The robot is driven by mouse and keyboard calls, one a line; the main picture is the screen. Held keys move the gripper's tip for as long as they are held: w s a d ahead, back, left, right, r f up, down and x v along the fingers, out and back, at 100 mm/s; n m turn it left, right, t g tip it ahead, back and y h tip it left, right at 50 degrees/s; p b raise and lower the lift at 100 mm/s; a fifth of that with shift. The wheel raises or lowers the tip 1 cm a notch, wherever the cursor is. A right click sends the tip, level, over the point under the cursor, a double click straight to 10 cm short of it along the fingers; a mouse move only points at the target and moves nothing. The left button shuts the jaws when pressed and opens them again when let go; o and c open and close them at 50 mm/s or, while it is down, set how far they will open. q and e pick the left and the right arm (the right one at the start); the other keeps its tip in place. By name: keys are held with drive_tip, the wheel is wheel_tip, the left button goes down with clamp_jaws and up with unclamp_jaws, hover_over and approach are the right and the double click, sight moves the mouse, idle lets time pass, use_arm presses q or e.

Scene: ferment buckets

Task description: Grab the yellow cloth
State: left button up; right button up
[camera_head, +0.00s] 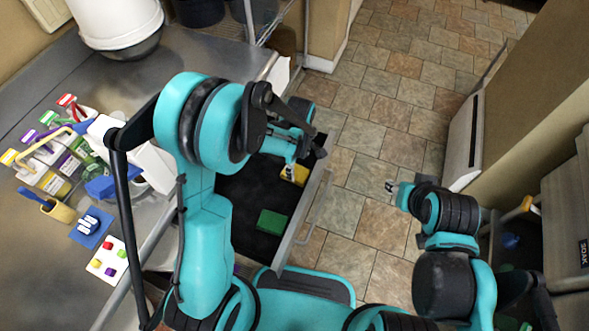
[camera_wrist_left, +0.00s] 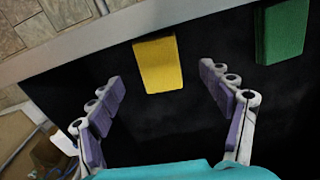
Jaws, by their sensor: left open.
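The yellow cloth (camera_head: 296,174) lies in the open dark-lined drawer (camera_head: 240,207), partly hidden behind my left gripper in the head view. In the left wrist view the yellow cloth (camera_wrist_left: 158,62) is a folded block lying ahead of the fingers, near the drawer's wall. My left gripper (camera_head: 291,158) is over the drawer. In the left wrist view its two fingers (camera_wrist_left: 161,76) are spread wide, with nothing held between them. My right gripper (camera_head: 390,187) hangs above the tiled floor at the right, too small to tell its jaw state.
A green cloth (camera_head: 272,221) lies in the same drawer, also in the left wrist view (camera_wrist_left: 285,30). Tiled floor (camera_head: 345,215) is open beyond the drawer.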

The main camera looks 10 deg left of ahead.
sight(297, 173)
use_arm(q)
drive_tip(key=f+b, duration=0.1)
drive_tip(key=f, duration=0.1)
drive_tip(key=f+b, duration=0.1)
drive_tip(key=f, duration=0.1)
drive_tip(key=shift+w+a+f, duration=0.2)
drive_tip(key=shift+f, duration=0.2)
drive_tip(key=shift+f+b, duration=0.3)
drive_tip(key=shift+f, duration=0.15)
drive_tip(key=shift+r, duration=0.1)
drive_tip(key=shift+c, duration=0.6)
drive_tip(key=c, duration=1)
